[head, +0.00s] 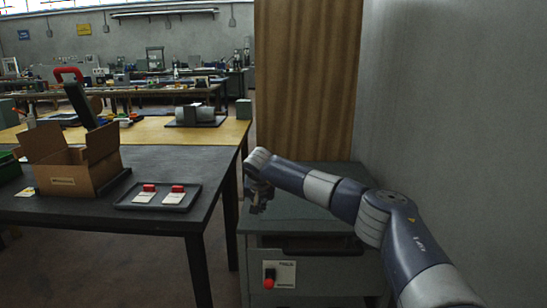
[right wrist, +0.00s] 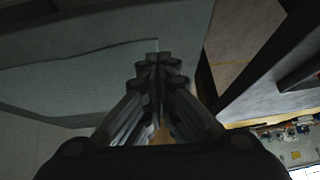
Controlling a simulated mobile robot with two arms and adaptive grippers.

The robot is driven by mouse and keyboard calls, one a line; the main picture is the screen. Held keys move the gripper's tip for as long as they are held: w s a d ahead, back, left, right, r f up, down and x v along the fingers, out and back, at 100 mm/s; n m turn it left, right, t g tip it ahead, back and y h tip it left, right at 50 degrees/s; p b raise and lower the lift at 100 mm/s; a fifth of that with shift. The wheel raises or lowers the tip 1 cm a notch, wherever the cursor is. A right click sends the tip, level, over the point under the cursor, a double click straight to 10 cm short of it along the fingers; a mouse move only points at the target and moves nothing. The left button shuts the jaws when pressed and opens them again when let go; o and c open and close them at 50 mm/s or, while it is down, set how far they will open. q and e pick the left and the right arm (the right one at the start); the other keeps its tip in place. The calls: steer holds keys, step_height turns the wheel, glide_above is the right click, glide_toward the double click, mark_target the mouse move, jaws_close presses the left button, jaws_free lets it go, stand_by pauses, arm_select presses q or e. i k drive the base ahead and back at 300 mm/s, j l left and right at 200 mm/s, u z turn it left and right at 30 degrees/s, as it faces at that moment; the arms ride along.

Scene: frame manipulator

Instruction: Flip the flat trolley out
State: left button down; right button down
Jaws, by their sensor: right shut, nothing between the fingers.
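I cannot make out a flat trolley for certain. A tall brown panel (head: 305,80) stands upright behind the grey cabinet (head: 325,242), near the wall; I cannot tell whether it is part of a trolley. My right arm reaches in from the lower right. Its gripper (head: 258,203) points down over the left part of the cabinet top, apart from the panel. In the right wrist view the fingers (right wrist: 160,62) are together with nothing between them, above a grey surface. My left gripper is not in view.
The cabinet front carries a white plate with a red knob (head: 268,283). A dark table (head: 160,165) at the left bears an open cardboard box (head: 70,178) and a black tray (head: 125,203) with red-and-white items. A floor gap separates table and cabinet. A grey wall (head: 460,110) bounds the right.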

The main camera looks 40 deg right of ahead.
mark_target(303, 278)
steer(key=i+l, duration=0.45)
steer(key=l, duration=0.15)
steer(key=i+l, duration=0.95)
steer(key=l, duration=0.25)
